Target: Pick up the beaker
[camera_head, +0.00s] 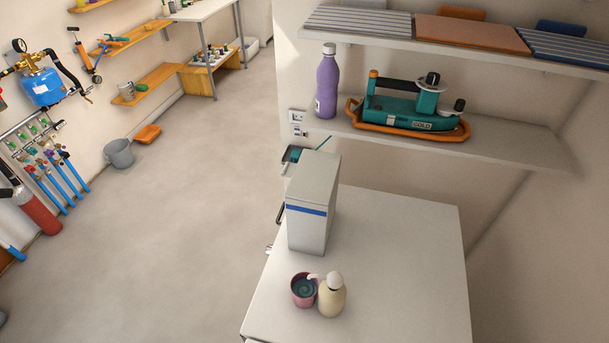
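A small pink cup-like vessel (303,291) stands upright on the white table (405,265), near its front left part. It has a dark grey-teal inside, and it is the most beaker-like thing on this table; I cannot tell for sure that it is the beaker. A cream pump bottle (332,297) stands close against its right side, and its nozzle reaches over the vessel's rim. Neither of my grippers shows in the head view.
A tall grey box (312,210) with a blue stripe stands behind the vessel. The table's right side is clear. The wall shelf (500,145) above holds a purple bottle (327,82) and a teal device (412,106). Open floor (180,235) lies to the left.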

